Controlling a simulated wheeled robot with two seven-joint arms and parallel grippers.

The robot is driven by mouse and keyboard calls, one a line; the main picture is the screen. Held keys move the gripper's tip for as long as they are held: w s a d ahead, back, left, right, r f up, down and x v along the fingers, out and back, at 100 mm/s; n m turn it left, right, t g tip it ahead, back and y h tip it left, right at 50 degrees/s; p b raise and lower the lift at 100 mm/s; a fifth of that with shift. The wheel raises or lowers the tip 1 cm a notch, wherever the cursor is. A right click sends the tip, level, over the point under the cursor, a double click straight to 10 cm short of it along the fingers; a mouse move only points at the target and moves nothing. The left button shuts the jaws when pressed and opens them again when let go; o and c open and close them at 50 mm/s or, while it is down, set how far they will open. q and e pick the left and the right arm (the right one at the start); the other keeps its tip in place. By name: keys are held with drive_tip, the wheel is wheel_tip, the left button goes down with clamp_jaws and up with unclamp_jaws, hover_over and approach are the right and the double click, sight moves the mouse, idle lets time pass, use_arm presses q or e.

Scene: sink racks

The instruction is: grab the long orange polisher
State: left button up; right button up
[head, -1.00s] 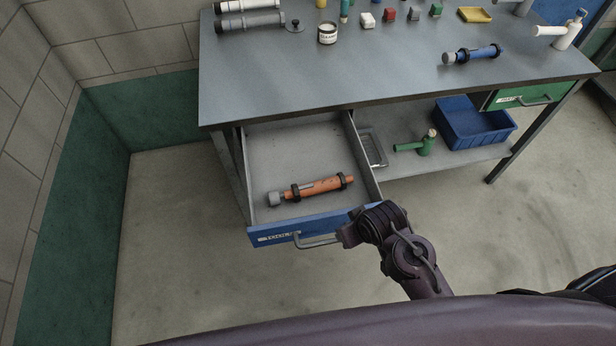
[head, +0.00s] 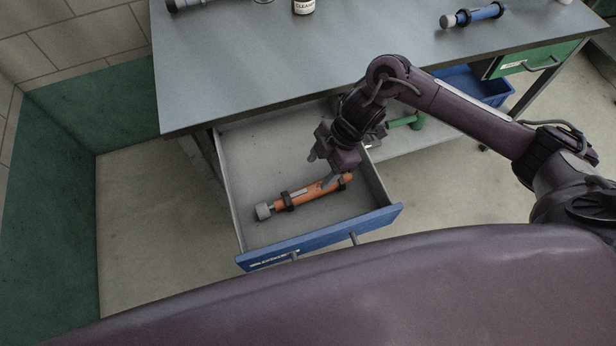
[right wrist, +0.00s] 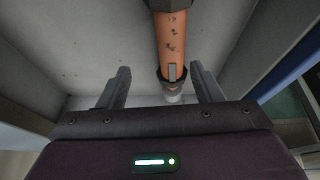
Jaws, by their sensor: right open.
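The long orange polisher (head: 312,191) lies on the floor of the open drawer (head: 243,155), with its grey end cap toward the lower left and dark rings around its body. My right gripper (head: 321,169) is open above the polisher's right part, inside the drawer's outline. In the right wrist view, the polisher (right wrist: 170,38) runs lengthwise between the lines of the two fingers (right wrist: 160,72), nearer the right finger. I cannot tell whether they touch it. My left gripper is not in view.
The drawer's blue front (head: 330,236) and side walls surround the polisher. The grey worktop (head: 300,60) overhangs behind, with a blue tool (head: 475,15) and a cleaner jar (head: 303,6) on it. A blue bin (head: 480,84) and a green tool (head: 408,121) sit on the lower shelf.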

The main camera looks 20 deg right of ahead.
sight(316, 186)
drive_tip(key=shift+s+d+f, duration=0.1)
drive_tip(key=shift+d, duration=0.3)
drive_tip(key=shift+s+a+f, duration=0.15)
drive_tip(key=shift+s+f, duration=0.05)
drive_tip(key=shift+f, duration=0.1)
drive_tip(key=shift+x, duration=0.9)
drive_tip(key=x, duration=0.2)
drive_tip(key=s+p+x, duration=0.1)
drive_tip(key=shift+f, duration=0.35)
drive_tip(key=shift+a+f, duration=0.2)
drive_tip(key=shift+f, duration=0.35)
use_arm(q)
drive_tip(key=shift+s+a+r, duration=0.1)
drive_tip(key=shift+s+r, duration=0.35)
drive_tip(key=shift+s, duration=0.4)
use_arm(e)
drive_tip(key=shift+w+a, duration=0.1)
drive_tip(key=shift+w, duration=0.05)
clamp_jaws()
